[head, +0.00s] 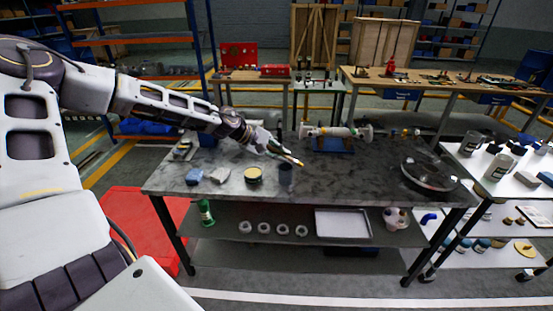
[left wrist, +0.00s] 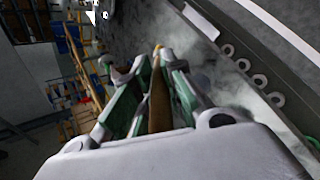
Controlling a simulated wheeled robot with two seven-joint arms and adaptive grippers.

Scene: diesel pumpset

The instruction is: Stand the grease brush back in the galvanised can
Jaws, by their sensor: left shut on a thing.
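The grease brush (head: 297,161) is in my left gripper (head: 280,150), above the dark worktable. Its slim brown handle (left wrist: 158,105) lies between the green-padded fingers of my left gripper (left wrist: 157,78) in the left wrist view, with a pale yellowish end beyond the fingertips. The fingers are shut on it, and it slants rather than standing upright. A small dark grey can (head: 286,174), which looks like the galvanised can, stands on the table just below the brush and apart from it. I cannot make out the can in the left wrist view. My right gripper is not in view.
A yellow-topped tin (head: 253,175) stands left of the can, with crumpled cloths (head: 218,175) farther left. A pump assembly (head: 336,133) lies at the table's back, and a round dark pan (head: 430,178) at its right. The table middle is clear.

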